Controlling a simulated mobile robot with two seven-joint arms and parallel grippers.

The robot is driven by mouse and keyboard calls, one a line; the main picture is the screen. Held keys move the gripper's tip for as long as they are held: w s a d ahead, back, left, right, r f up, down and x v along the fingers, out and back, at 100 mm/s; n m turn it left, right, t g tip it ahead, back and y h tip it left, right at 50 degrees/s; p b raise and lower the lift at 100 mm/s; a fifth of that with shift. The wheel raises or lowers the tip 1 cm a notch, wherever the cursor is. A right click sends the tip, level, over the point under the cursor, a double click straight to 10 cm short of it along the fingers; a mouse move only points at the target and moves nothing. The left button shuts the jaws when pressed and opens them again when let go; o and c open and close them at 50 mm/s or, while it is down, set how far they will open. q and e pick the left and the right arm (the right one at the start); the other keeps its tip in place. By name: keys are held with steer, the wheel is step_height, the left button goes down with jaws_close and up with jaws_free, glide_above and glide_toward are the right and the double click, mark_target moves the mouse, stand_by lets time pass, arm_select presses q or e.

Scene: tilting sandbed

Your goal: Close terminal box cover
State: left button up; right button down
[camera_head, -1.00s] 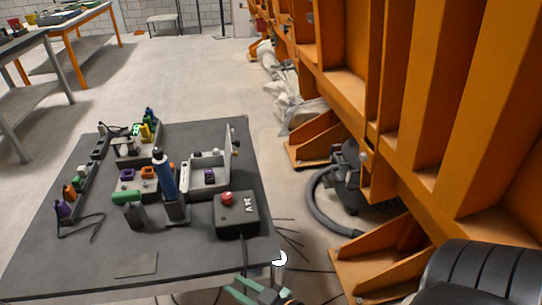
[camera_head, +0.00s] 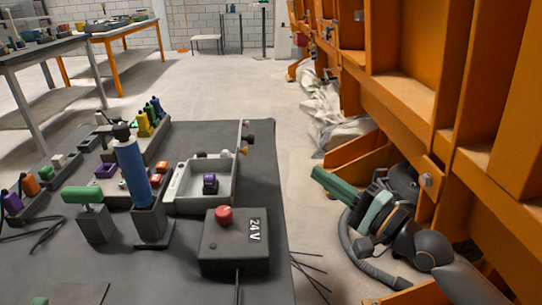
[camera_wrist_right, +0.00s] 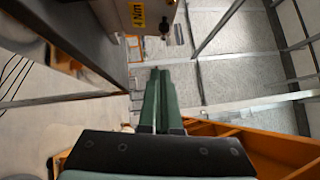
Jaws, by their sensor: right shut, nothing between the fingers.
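The terminal box (camera_head: 185,205) is an open grey tray on the dark table, with a purple part (camera_head: 210,184) inside. Its cover (camera_head: 238,148) stands upright along the right side, almost edge-on in the head view, with dark knobs on its outer side. The box is open. My right gripper (camera_head: 322,175) has green fingers, shut and empty, to the right of the cover and apart from it, beyond the table's right edge. The fingers also show pressed together in the right wrist view (camera_wrist_right: 157,75). A grey panel with a yellow label (camera_wrist_right: 137,15) shows above them there. My left gripper is out of view.
A box marked 24V (camera_head: 235,245) with a red button stands in front of the terminal box. A blue cylinder (camera_head: 133,168) stands upright to the left. Orange steel framing (camera_head: 400,110) bounds the right. A strip of table right of the cover is bare.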

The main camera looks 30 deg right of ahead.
mark_target(244, 154)
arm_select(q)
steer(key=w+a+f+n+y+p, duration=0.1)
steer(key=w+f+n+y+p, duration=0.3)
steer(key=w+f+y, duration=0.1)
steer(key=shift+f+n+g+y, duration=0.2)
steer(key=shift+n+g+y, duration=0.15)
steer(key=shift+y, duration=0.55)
arm_select(e)
steer(key=s+a+x, duration=0.1)
steer(key=a+x, duration=0.2)
steer(key=x, duration=0.9)
steer(key=shift+w+r, duration=0.35)
steer(key=shift+w, duration=0.05)
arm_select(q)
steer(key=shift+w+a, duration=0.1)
